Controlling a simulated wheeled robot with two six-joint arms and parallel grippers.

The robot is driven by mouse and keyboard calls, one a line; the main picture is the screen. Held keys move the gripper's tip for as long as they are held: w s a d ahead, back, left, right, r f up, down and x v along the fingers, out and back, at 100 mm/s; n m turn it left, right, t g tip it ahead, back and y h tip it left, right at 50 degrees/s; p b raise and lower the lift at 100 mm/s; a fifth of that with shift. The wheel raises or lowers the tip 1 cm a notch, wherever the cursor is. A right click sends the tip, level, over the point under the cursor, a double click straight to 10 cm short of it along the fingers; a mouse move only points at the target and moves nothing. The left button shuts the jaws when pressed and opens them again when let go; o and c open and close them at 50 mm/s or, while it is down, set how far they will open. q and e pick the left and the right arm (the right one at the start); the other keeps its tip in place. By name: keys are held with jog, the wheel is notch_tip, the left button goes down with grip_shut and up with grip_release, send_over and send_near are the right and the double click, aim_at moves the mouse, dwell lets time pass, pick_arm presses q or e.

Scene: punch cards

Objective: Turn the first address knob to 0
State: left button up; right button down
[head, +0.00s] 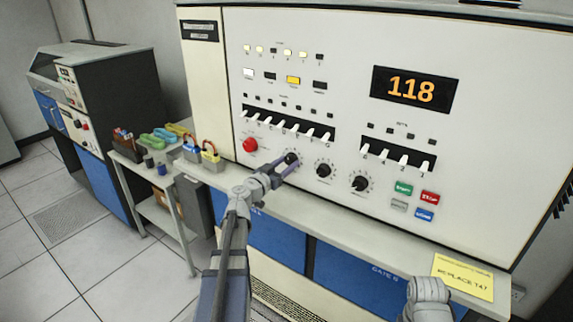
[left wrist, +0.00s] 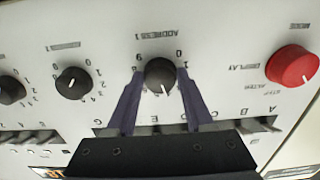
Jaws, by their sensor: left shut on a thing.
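The first address knob (head: 291,158) is black and round, leftmost of the row of three black knobs on the cream panel. In the left wrist view, which shows the panel upside down, this knob (left wrist: 160,74) sits under the "ADDRESS 1" label. Its white pointer line aims toward the bottom of that picture, slightly right; the printed 0 lies to its upper right. My left gripper (head: 288,162) is shut on the knob, one purple finger on each side, as the left wrist view (left wrist: 160,78) also shows. Part of my right arm shows at the lower right; its gripper is out of sight.
A red knob (head: 250,145) is left of the held knob; two other black knobs (head: 323,170) (head: 360,184) are to its right. Toggle switches (head: 290,125) run above. A narrow ledge (head: 340,222) below carries padlocks (head: 210,152) and a yellow note (head: 462,277).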

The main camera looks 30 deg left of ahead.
pick_arm(q)
grip_shut()
jog(key=n, duration=0.4)
jog(key=shift+d+n, duration=0.1)
jog(key=shift+n, duration=0.2)
jog(key=n, duration=1.2)
jog(key=shift+r+n, duration=0.1)
jog(key=shift+n, duration=0.3)
jog(key=n, duration=0.6)
jog(key=shift+n, duration=0.4)
